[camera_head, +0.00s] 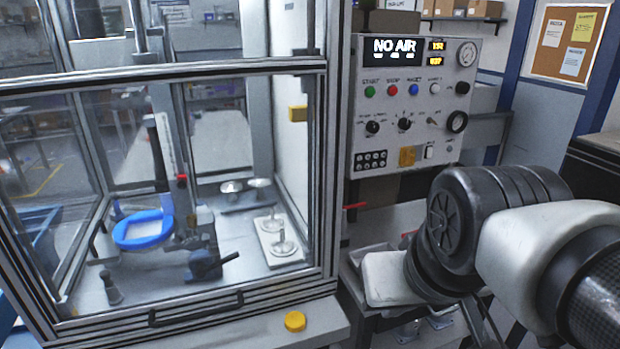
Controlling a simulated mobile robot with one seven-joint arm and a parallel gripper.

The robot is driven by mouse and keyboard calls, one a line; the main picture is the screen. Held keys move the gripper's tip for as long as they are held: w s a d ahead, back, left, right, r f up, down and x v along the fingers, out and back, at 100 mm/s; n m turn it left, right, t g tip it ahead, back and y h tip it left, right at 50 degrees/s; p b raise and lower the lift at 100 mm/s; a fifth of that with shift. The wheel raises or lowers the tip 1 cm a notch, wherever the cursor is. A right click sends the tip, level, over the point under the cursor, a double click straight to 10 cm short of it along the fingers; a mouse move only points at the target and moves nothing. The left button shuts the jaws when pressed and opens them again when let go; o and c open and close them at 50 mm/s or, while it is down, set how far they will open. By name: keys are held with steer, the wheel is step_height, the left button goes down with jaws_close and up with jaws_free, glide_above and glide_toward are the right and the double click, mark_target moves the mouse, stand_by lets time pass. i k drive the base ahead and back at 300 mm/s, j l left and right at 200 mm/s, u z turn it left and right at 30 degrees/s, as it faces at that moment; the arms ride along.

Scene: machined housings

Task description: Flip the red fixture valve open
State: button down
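A small red lever (355,206) sticks out just right of the enclosure's right post, below the control panel. It lies about level. A red knob (182,178) also shows behind the glass, on the upright fixture (190,225). I cannot tell for certain which of the two is the fixture valve. My arm comes in from the right, and its pale end part lies below and right of the red lever, apart from it in the picture. I cannot make out any gripper fingers.
The control panel (415,145) reads "NO AIR". The glazed enclosure (330,160) has its front pane down, with a black handle (195,308) low on it. Inside are a blue ring (143,240) and pale plates. A yellow button (295,321) sits on the front ledge.

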mark_target(362, 204)
steer(key=i+l, duration=0.2)
steer(key=l, duration=0.15)
steer(key=i+l+u, duration=0.5)
